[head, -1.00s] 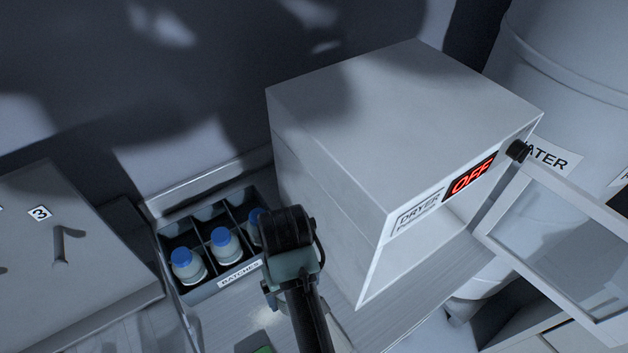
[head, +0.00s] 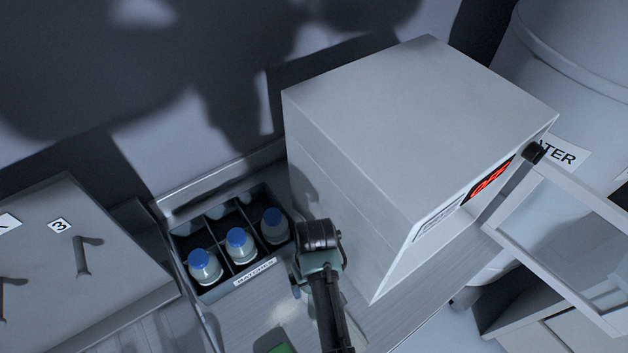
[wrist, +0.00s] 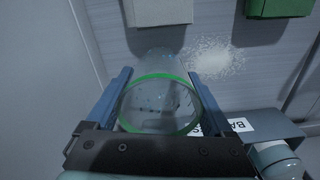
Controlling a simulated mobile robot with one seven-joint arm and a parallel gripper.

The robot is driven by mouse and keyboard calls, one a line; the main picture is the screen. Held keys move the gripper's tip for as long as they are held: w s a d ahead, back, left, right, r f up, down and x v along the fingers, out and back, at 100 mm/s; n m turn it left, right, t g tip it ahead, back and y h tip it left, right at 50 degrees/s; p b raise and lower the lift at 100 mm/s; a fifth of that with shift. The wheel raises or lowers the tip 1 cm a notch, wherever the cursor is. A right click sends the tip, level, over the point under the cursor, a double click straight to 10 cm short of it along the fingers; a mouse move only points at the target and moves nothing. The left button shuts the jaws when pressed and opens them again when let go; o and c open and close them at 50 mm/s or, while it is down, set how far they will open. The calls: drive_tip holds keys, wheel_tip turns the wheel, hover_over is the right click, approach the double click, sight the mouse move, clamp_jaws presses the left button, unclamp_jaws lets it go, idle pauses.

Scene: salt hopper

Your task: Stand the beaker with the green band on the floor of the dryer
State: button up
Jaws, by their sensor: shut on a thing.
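The clear beaker (wrist: 160,105) with the green band shows in the wrist view, between my gripper's two blue fingers. My gripper (wrist: 158,76) is shut on it, and the beaker's rim faces the camera. In the head view my arm's wrist hides the beaker. The dryer (head: 400,130) is a pale box right of my arm, with a red lit display. Its glazed door (head: 580,245) stands open to the right. The dryer's floor is hidden from this angle. My wrist is close to the dryer's left side; contact cannot be told.
A dark divided tray (head: 212,292) labelled for batches holds blue-capped bottles (head: 238,246) left of my arm. A white grainy patch (wrist: 213,58) lies on the counter near a green block (wrist: 278,8) and a grey block (wrist: 158,12). A water tank (head: 570,80) stands behind the door.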

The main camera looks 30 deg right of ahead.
drive_tip(key=shift+f, duration=0.2)
drive_tip(key=shift+f, duration=0.2)
drive_tip(key=o, duration=1.2)
drive_tip(key=shift+c, duration=0.2)
wheel_tip(320, 180, up, 12)
drive_tip(key=shift+r+b, duration=0.2)
drive_tip(key=shift+b, duration=0.25)
